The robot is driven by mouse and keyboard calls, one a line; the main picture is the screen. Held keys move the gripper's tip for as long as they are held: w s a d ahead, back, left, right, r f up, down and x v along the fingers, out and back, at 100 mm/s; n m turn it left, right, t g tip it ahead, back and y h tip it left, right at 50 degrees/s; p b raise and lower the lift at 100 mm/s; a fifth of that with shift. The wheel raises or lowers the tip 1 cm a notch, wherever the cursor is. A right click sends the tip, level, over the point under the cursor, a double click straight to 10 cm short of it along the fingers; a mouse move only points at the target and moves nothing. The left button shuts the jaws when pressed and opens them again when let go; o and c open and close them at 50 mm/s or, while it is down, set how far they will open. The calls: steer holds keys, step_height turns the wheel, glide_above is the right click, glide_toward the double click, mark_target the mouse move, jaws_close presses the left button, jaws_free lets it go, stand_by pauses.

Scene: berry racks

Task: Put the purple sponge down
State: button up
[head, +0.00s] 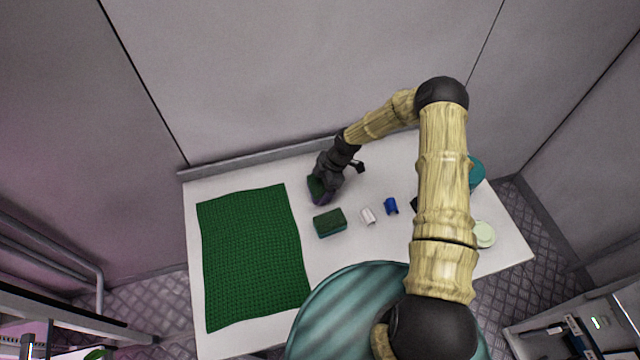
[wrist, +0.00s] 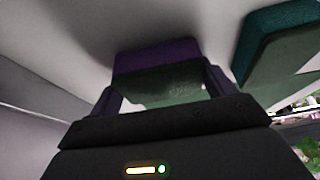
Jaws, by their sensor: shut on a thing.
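The purple sponge (wrist: 156,56) has a dark green side and sits between the fingers of my gripper (wrist: 160,90) in the wrist view. In the head view my gripper (head: 322,188) is over the table's back middle, just right of the green mat, and a bit of the purple sponge (head: 317,189) shows under it. My gripper is shut on the sponge. The sponge is close to the white table top (head: 350,268); I cannot tell whether it touches. A dark shadow lies beside it in the wrist view.
A teal and dark green sponge (head: 330,223) lies just in front of my gripper. A white item (head: 368,216) and a blue item (head: 391,206) are to its right. The green mat (head: 252,255) covers the table's left. A pale round thing (head: 484,234) is at the right. A wall stands behind.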

steer(key=shift+s+f, duration=0.15)
steer(key=o, duration=0.9)
steer(key=shift+a, duration=0.1)
steer(key=shift+r, duration=0.2)
steer(key=b+v, duration=0.3)
steer(key=v, duration=0.9)
